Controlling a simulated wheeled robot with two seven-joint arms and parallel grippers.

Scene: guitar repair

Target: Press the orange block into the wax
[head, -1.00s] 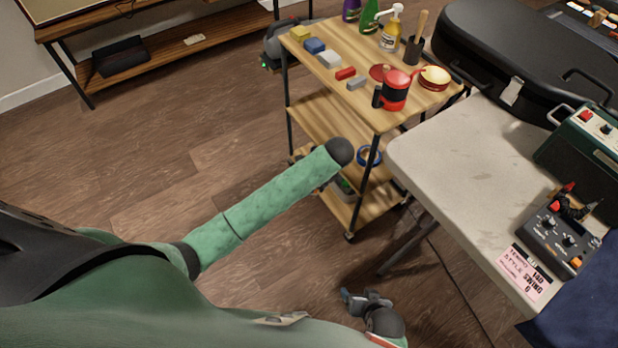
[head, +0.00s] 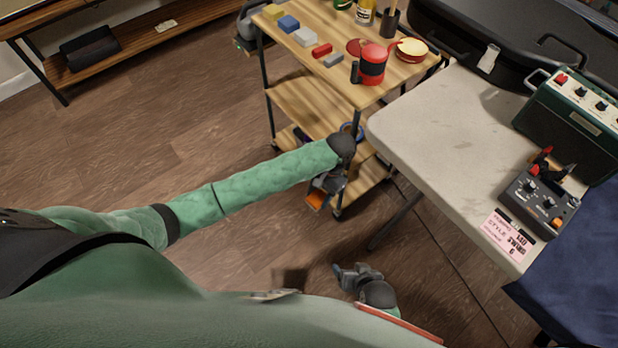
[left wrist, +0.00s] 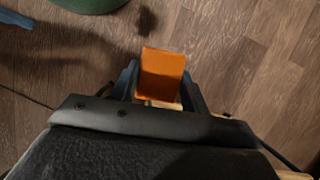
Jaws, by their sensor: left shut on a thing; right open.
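My left gripper (head: 322,188) is shut on the orange block (head: 316,201) and holds it in the air, low in front of the cart's lower shelves. In the left wrist view the orange block (left wrist: 162,75) sits between the fingers, its broad face showing. A round red dish with a pale yellow fill (head: 410,48), which looks like the wax, stands on the cart top, well above and right of the block. My right gripper (head: 346,272) is open and empty over the floor, low in the head view.
A pale table (head: 450,140) with a black case and devices stands right of the cart.

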